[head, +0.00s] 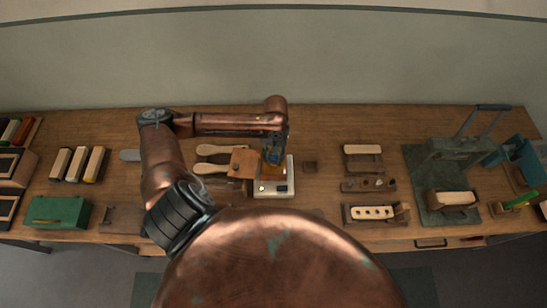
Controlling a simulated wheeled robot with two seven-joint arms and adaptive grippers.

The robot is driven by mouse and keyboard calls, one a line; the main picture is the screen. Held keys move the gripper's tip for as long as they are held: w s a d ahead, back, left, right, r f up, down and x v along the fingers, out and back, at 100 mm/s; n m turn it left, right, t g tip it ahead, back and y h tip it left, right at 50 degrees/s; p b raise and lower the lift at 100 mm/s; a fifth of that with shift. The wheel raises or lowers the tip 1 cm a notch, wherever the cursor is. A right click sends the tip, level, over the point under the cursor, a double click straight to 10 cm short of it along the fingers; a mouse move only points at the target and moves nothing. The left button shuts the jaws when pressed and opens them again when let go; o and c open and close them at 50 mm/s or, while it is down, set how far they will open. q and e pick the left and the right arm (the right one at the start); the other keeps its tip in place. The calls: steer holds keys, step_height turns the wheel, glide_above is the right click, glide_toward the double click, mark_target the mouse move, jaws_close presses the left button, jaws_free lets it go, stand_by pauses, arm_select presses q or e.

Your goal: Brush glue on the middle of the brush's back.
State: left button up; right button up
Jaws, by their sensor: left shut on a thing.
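My left gripper (274,155) points down over a white scale-like device (275,190) near the middle of the bench. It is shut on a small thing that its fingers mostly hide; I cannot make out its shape. Something amber (272,172) shows just under the fingers, and I cannot tell whether it is held or stands on the device. A brown wooden block (243,163) is close to the left of the gripper. Two pale paddle-shaped wooden pieces (215,150) lie left of that block. I cannot tell which wooden piece is the brush's back. My right gripper is not in view.
A pale block with several holes (372,213) sits in a holder at right. Another pale block (362,149) lies behind it. A green press (450,160) with a wooden block (455,198) stands further right. A green box (57,211) is at left. Bare bench lies behind the device.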

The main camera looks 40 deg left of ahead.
mark_target(273, 159)
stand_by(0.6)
arm_select(q)
steer(key=shift+f, duration=0.45)
stand_by(0.4)
steer(key=shift+p, duration=0.3)
stand_by(1.0)
steer(key=shift+s+f+p, duration=0.15)
steer(key=shift+p, duration=0.3)
stand_by(1.6)
step_height(273, 159, up, 7)
steer(key=p, duration=1)
stand_by(1.0)
